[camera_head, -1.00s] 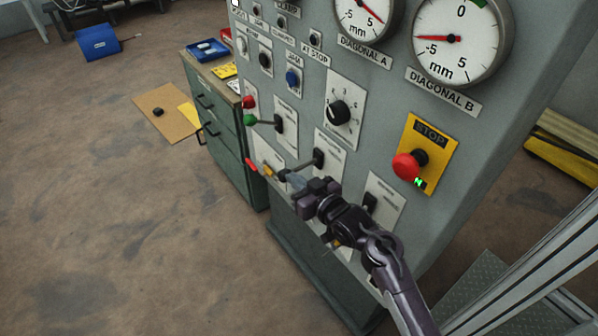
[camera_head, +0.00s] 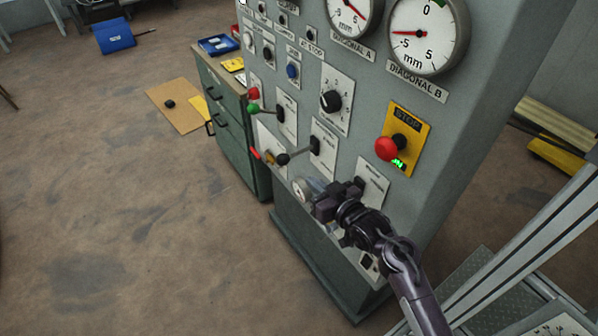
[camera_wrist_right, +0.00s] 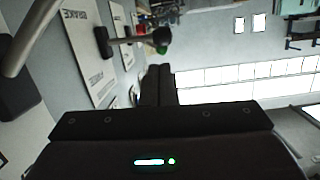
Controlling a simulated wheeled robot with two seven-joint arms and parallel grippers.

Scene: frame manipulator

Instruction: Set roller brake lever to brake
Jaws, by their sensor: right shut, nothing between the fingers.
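A lever (camera_head: 299,154) with a grey rod and black knob stands out from the middle white plate on the grey panel. In the right wrist view a lever with a dark knob (camera_wrist_right: 160,38) projects from a white plate (camera_wrist_right: 84,50) lettered BRAKE. My right gripper (camera_head: 316,192) is shut and empty, in front of the panel, below and right of the middle lever's knob and apart from it. Its shut fingers show in the wrist view (camera_wrist_right: 158,84). Another lever's dark base (camera_head: 358,188) sits on the right plate, partly hidden behind my gripper. My left gripper is out of view.
A green-knobbed lever (camera_head: 265,110) is up and left of the middle lever. A red stop button (camera_head: 388,148) on a yellow plate and a black rotary knob (camera_head: 331,101) sit above. A green cabinet (camera_head: 232,135) stands beyond the panel. Open floor lies left.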

